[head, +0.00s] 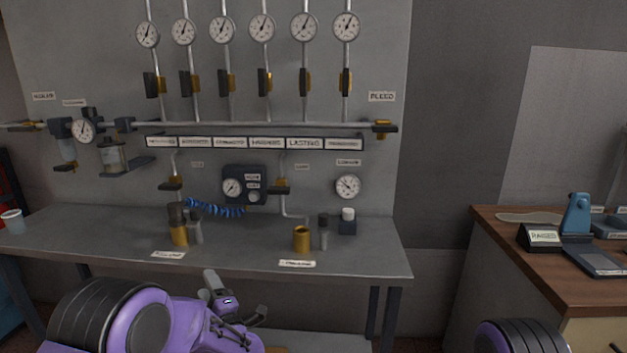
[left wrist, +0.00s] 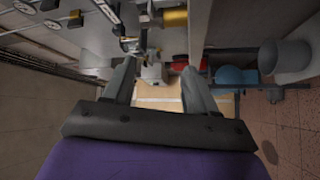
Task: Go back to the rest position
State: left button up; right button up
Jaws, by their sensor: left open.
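My left arm comes in low at the left of the head view, purple with a dark ribbed joint. My left gripper (head: 238,296) is in front of the grey bench's front edge, low in the picture. In the left wrist view the left gripper (left wrist: 158,82) shows two grey fingers spread apart with nothing between them. Part of my right arm shows at the bottom right of the head view, but its gripper is out of view.
The grey bench (head: 95,237) carries a brass cup (head: 302,239), another brass fitting (head: 179,234) and a white cup (head: 13,222). Gauges and pipes cover the panel (head: 380,60) behind. A wooden-topped table (head: 500,235) stands right, beyond a gap.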

pick_arm(q)
jog(key=s+a+f+m+g+h+b, duration=0.1)
jog(key=s+f+m+g+h, duration=0.4)
jog(key=s+f, duration=0.6)
jog(key=s+a+f+m+g+h, duration=0.1)
jog(key=s+f+m+h, duration=0.2)
jog(key=s+f+m, duration=0.8)
jog(key=s+a+f+g+b, duration=0.1)
jog(key=s+f+g, duration=0.2)
jog(key=s, duration=0.8)
jog(key=s+a+f+n+g, duration=0.1)
jog(key=s+f+g, duration=0.2)
jog(key=s+f, duration=0.4)
jog(key=s, duration=0.4)
jog(key=shift+s+a+g+h+b, duration=0.25)
jog(key=shift+a+g+h+b, duration=0.05)
jog(key=shift+g+b, duration=0.1)
